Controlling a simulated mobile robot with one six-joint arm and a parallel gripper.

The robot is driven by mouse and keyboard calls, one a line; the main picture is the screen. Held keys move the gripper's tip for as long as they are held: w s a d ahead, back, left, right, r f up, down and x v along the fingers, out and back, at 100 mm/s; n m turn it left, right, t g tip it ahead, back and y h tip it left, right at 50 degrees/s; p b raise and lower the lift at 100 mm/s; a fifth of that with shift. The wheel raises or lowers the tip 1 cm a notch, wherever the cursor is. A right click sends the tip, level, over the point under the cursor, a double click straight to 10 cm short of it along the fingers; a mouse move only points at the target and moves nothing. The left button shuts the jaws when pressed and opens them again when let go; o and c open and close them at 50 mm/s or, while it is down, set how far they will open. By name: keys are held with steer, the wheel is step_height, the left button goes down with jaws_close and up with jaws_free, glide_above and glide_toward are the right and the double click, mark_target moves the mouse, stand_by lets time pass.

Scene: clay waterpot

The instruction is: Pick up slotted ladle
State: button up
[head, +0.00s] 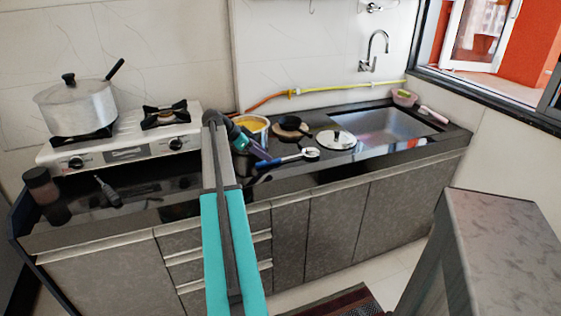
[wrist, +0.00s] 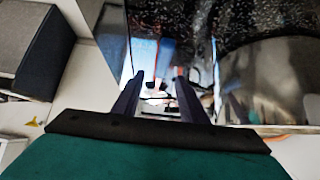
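A long utensil with a blue handle and a pale, rounded head (head: 292,158) lies on the dark counter, left of the sink. It looks like the slotted ladle, but slots are too small to make out. My gripper (head: 264,157) is over the counter near its handle end. I cannot tell whether they touch. In the wrist view my gripper (wrist: 161,78) has its two dark purple fingers apart, with nothing clearly held between them. The blurred bright and dark shapes beyond the fingertips cannot be identified.
A pot with yellow contents (head: 252,123) stands close behind my gripper. A pot lid (head: 337,139) and a small dark pan (head: 290,124) are near the sink (head: 385,125). A stove (head: 125,140) with a large lidded pot (head: 77,107) is at left. A grey pillar-like block (head: 505,245) stands front right.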

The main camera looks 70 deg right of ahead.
steer(key=shift+p+x, duration=0.3)
steer(key=shift+x, duration=2.1)
steer(key=shift+d, duration=0.1)
steer(key=shift+r, duration=0.1)
jaws_close()
